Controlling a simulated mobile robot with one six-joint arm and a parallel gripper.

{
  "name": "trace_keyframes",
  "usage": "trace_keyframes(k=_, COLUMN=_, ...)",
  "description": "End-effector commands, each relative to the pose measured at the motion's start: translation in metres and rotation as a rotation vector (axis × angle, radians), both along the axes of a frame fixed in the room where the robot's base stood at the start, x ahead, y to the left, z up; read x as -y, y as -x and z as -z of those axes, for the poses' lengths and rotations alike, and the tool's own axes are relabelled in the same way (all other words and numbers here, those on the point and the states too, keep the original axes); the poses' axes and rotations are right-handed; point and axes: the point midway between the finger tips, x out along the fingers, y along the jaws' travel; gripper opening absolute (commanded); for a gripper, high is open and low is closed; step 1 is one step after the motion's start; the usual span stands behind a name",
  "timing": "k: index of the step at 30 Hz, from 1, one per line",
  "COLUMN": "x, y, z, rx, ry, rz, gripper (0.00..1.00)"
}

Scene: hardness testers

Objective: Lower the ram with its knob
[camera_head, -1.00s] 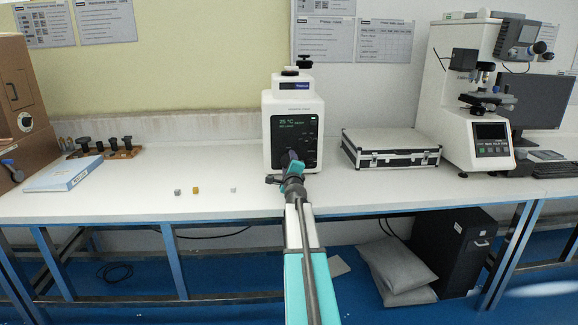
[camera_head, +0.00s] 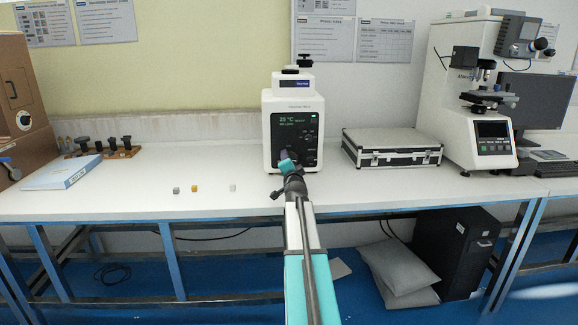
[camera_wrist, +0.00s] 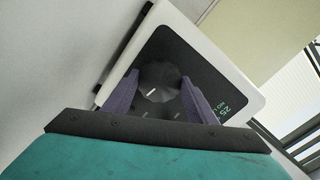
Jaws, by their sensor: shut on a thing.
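The white press-like machine (camera_head: 293,95) stands on the bench, with a dark front panel and a lit display reading 25 °C. Its dark round knob (camera_wrist: 158,82), with a white pointer mark, is low on the panel. My gripper (camera_wrist: 155,95) has its two purple fingers on either side of this knob and is shut on it. The wrist view is tilted against the machine. In the head view my gripper (camera_head: 287,158) hides the knob. I cannot make out the ram.
A silver case (camera_head: 392,147) lies right of the machine, with a white microscope-type tester (camera_head: 470,90) beyond it. Several small blocks (camera_head: 195,188) lie at the left front. A blue-and-white book (camera_head: 62,173) and a wooden stand (camera_head: 122,153) are farther left.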

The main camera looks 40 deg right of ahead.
Motion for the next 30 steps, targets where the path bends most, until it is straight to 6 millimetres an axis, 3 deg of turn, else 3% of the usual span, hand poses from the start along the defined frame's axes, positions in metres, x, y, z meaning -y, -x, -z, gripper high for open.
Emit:
trace_keyframes(k=21, x=0.0011, y=0.0014, z=0.0011, rx=-0.071, ry=0.080, rz=0.002, gripper=0.29)
trace_keyframes(k=22, x=0.0010, y=0.0013, z=0.0010, rx=-0.070, ry=0.081, rz=0.001, gripper=0.55)
trace_keyframes(k=24, x=0.0009, y=0.0012, z=0.0010, rx=-0.070, ry=0.081, rz=0.001, gripper=0.67)
trace_keyframes(k=30, x=0.0004, y=0.0004, z=0.0004, rx=-0.069, ry=0.080, rz=0.001, gripper=0.70)
